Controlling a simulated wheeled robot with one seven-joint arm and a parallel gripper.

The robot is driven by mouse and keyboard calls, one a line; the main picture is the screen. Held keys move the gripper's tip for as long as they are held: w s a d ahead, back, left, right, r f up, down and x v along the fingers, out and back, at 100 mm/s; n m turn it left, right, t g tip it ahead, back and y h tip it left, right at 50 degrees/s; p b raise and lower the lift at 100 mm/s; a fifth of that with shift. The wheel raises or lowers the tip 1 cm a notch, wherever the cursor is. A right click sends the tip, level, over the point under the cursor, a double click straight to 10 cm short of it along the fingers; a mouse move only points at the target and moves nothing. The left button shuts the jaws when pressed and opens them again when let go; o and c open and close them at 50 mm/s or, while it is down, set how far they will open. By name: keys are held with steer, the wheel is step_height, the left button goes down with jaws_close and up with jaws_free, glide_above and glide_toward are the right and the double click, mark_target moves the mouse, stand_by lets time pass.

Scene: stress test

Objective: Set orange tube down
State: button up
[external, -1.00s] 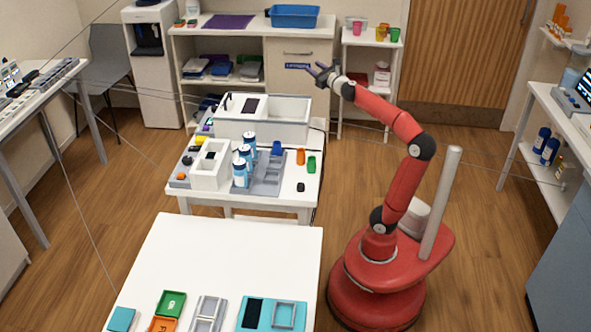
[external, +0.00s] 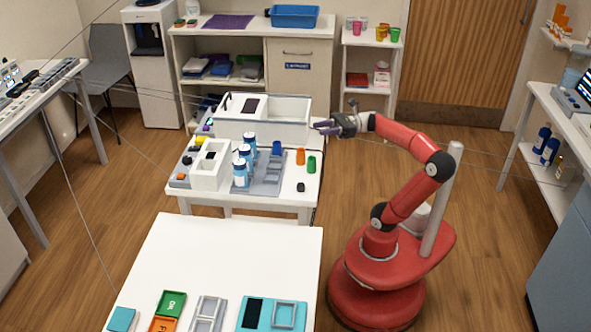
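A small orange tube (external: 300,156) stands upright on the white middle table (external: 290,207), beside a green tube (external: 311,164) and right of a blue one (external: 277,148). My gripper (external: 319,125) is above and behind the orange tube, near the table's right edge and the right end of the white bin. Its fingers point left and look apart, with nothing seen between them. It is clear of the orange tube.
A large white bin (external: 296,130) stands at the table's back. A grey tray (external: 270,185) with white-and-blue bottles (external: 240,174) is left of the tubes. A small black object (external: 301,187) lies in front. The near table (external: 235,255) has a wide clear area.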

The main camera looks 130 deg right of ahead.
mark_target(304, 150)
steer(key=w+f+n+y, duration=0.1)
steer(key=w, duration=0.1)
steer(key=w+a+f+n+y, duration=0.1)
steer(key=y, duration=0.1)
steer(key=w+a+f+n+y, duration=0.1)
steer(key=w+y, duration=0.1)
steer(key=shift+w+a+g, duration=0.25)
steer(key=shift+w+g, duration=0.05)
steer(key=shift+w+a+f, duration=0.1)
steer(key=shift+w, duration=3.5)
steer(key=shift+c, duration=0.4)
steer(key=c, duration=0.7)
